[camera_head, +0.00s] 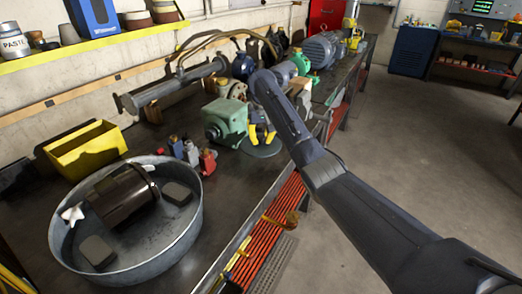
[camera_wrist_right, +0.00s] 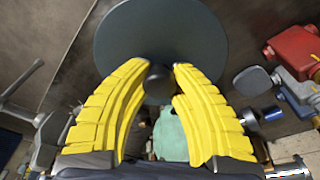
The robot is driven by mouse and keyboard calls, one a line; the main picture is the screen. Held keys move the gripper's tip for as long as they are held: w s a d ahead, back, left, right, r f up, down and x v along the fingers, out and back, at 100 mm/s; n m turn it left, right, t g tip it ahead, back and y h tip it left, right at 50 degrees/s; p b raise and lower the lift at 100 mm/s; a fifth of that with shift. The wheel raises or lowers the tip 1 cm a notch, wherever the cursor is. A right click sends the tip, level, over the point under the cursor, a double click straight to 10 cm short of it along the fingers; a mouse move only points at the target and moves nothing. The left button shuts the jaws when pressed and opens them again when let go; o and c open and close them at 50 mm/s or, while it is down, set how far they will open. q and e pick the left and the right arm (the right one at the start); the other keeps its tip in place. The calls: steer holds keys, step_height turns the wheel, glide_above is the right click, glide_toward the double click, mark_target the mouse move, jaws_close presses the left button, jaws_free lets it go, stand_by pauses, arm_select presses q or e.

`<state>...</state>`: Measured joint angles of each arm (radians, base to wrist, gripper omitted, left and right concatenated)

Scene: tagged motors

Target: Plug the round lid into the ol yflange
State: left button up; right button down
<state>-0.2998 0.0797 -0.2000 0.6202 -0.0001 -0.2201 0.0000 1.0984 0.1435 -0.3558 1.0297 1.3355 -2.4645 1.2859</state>
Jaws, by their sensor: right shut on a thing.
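The round lid (camera_head: 262,151) is a dark grey disc. It is near the front edge of the workbench, just right of a green motor housing (camera_head: 226,121). In the right wrist view the lid (camera_wrist_right: 160,35) fills the top middle, with its small dark knob (camera_wrist_right: 157,82) between the yellow fingers. My right gripper (camera_wrist_right: 162,70) is shut on this knob; in the head view the gripper (camera_head: 262,137) points down at the lid. I cannot tell whether the lid touches the bench. I cannot tell which part is the flange. My left gripper is not in view.
A round metal tub (camera_head: 190,232) with a dark cylinder stands at the front left. A yellow bin (camera_head: 85,150) is behind it. Small red and blue parts (camera_head: 192,152) stand left of the green housing. Pipes and motors line the back.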

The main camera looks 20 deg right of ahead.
mark_target(261, 135)
step_height(261, 135, up, 12)
steer(key=shift+r, duration=0.25)
stand_by(0.6)
